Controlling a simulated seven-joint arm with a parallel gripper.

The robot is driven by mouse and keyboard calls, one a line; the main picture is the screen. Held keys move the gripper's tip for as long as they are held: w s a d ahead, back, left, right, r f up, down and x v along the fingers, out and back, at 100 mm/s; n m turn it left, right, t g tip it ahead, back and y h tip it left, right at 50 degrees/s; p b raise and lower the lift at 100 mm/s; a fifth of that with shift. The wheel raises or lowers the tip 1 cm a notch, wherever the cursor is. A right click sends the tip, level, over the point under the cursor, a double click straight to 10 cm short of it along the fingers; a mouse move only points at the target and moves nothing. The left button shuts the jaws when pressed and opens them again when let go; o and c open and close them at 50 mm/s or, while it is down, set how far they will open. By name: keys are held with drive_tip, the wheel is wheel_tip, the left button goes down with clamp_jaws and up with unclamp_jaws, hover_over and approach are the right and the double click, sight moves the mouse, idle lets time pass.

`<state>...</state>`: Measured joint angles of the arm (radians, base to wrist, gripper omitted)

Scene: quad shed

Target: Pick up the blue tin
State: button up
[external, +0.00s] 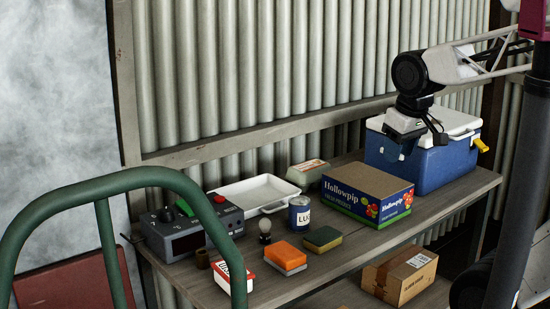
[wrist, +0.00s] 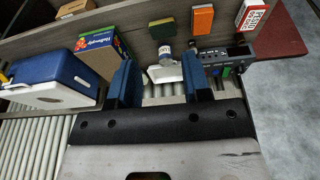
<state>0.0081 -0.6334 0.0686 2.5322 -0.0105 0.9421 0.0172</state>
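The blue tin (external: 300,217) stands upright on the wooden bench, with a white label and a silver top, left of the Hollowpip box. It also shows small in the wrist view (wrist: 166,57), between the fingers but well beyond them. My gripper (external: 402,147) hangs high at the right, in front of the blue cooler in the external view, far from the tin. In the wrist view its two blue fingers (wrist: 160,66) are spread wide with nothing between them.
The Hollowpip box (external: 367,195) is right of the tin, and a white tray (external: 268,189) is behind it. A green-yellow sponge (external: 323,239), an orange block (external: 286,257) and a bulb (external: 265,228) are close in front. A blue cooler (external: 435,165) stands at the right end.

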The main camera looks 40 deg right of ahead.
drive_tip(key=o, duration=0.9)
drive_tip(key=shift+c, duration=0.2)
drive_tip(key=w+f+m+g+y, duration=0.1)
drive_tip(key=w+f+m+y, duration=0.3)
drive_tip(key=w+m, duration=0.3)
drive_tip(key=w+f+m+y, duration=0.4)
drive_tip(key=w+m, duration=0.1)
drive_tip(key=w, duration=0.5)
drive_tip(key=w+d+f+m+t+y, duration=0.1)
drive_tip(key=w+d+f+m+t, duration=0.2)
drive_tip(key=w+m, duration=0.3)
drive_tip(key=w+d+f+m+t+y, duration=0.2)
drive_tip(key=w+d+f+m+t, duration=0.1)
drive_tip(key=w+d+f+m, duration=0.3)
drive_tip(key=shift+w+d+m, duration=0.15)
drive_tip(key=shift+w+m, duration=0.25)
drive_tip(key=shift+w, duration=0.8)
